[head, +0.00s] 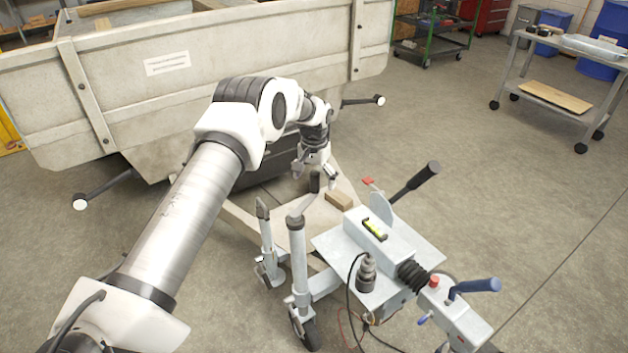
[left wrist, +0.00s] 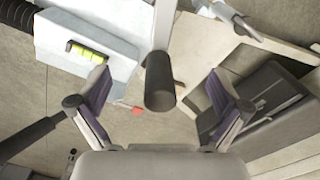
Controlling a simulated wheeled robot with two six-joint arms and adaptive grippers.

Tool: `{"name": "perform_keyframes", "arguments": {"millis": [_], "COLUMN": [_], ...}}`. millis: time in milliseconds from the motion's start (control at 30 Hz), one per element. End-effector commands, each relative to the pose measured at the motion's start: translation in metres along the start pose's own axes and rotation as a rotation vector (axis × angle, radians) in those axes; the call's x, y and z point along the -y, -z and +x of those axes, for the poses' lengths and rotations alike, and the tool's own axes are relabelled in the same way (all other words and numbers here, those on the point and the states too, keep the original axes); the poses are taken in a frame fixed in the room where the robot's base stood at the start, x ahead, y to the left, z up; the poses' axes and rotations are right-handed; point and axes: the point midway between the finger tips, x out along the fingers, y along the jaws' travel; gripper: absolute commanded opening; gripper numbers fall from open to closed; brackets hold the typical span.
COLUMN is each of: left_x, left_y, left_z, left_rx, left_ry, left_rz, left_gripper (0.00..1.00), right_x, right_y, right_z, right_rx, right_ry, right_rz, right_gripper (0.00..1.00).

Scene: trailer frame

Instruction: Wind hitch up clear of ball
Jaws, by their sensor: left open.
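The trailer's jockey wheel post (head: 298,262) stands upright at the front of the frame, with its small wheel (head: 308,333) at the floor. A grey crank arm on its top ends in a black handle grip (head: 314,184). My left gripper (head: 316,173) is open just above this grip. In the left wrist view the black grip (left wrist: 160,85) shows between the spread fingers, with gaps on both sides. The hitch coupling (head: 462,318) with a blue lever (head: 475,287) is at the lower right. I cannot make out the ball. My right gripper is not in view.
A spirit level (head: 375,229) lies on the grey drawbar housing, beside a black-gripped brake lever (head: 415,183). A wooden block (head: 338,201) sits near the gripper. The trailer body (head: 200,70) stands behind. Cables hang by the post.

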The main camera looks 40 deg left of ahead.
Motion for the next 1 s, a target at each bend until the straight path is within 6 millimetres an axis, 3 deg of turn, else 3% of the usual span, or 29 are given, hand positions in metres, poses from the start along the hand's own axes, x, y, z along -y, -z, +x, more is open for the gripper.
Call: {"name": "perform_keyframes", "arguments": {"millis": [600, 1000], "left_x": [-0.001, -0.001], "left_y": [0.0, 0.0], "left_z": [-0.08, -0.08], "left_rx": [-0.001, 0.0], "left_ry": [-0.001, -0.001], "left_rz": [0.0, 0.0], "left_gripper": [1.0, 1.0], "right_x": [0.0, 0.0], "right_y": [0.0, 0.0], "right_z": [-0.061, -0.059], "right_rx": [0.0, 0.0], "right_ry": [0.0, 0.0], "right_rz": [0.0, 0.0], "right_gripper": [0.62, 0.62]}}
